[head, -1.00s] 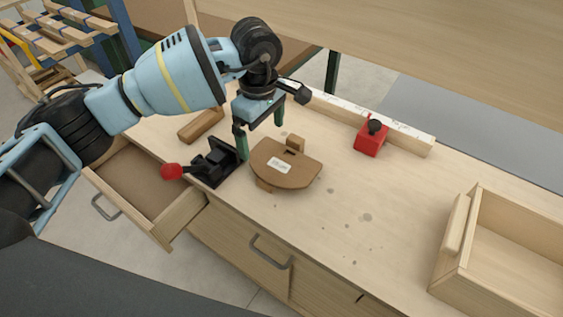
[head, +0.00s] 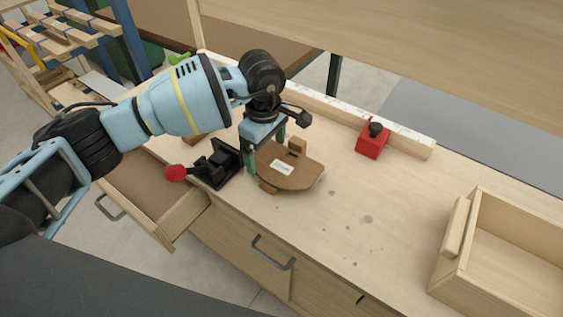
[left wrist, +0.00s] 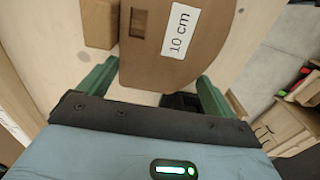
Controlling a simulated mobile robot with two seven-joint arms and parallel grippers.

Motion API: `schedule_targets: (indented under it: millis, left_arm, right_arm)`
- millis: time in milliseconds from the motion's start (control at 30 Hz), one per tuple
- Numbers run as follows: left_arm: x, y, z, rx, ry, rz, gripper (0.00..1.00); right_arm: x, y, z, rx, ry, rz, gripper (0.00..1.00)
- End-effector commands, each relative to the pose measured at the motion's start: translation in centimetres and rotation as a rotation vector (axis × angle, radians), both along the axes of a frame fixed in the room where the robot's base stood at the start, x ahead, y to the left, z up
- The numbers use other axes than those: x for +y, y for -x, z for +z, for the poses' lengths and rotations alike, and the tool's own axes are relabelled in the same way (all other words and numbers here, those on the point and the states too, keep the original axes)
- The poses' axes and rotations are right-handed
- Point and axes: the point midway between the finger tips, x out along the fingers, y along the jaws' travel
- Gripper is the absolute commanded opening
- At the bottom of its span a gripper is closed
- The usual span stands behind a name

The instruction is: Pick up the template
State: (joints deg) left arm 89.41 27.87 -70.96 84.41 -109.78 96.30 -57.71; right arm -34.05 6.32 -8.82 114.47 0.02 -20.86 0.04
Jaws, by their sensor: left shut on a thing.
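In the left wrist view the label on the template (left wrist: 150,65) reads "10 cm". My left gripper (head: 265,152) is lowered at the template's left end on the workbench. I cannot tell whether the template is clear of the bench top. My right gripper is not in view.
A black toggle clamp with a red knob (head: 176,173) stands just left of the template. A red block with a black knob (head: 373,139) sits near the back rail. A wooden box (head: 449,252) stands at right. A drawer (head: 160,222) is open at left. The middle bench is clear.

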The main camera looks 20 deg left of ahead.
Motion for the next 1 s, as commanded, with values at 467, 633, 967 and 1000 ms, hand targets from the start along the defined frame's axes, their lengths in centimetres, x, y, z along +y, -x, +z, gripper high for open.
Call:
schedule_targets:
  millis: [467,633,967,1000]
  left_arm:
    - [0.0,-0.1,2.7,-0.004,0.001,0.000,0.67]
    - [-0.7,1.5,3.6,0.000,0.001,-0.004,0.67]
    - [-3.4,7.9,4.3,0.000,0.001,-0.007,0.67]
    - [-3.9,8.7,4.3,0.000,0.001,-0.007,0.67]
  right_arm:
    - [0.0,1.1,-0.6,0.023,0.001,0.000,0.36]
    - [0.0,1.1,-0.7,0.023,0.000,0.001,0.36]
    - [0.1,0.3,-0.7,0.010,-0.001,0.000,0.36]
    - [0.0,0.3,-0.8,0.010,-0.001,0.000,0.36]
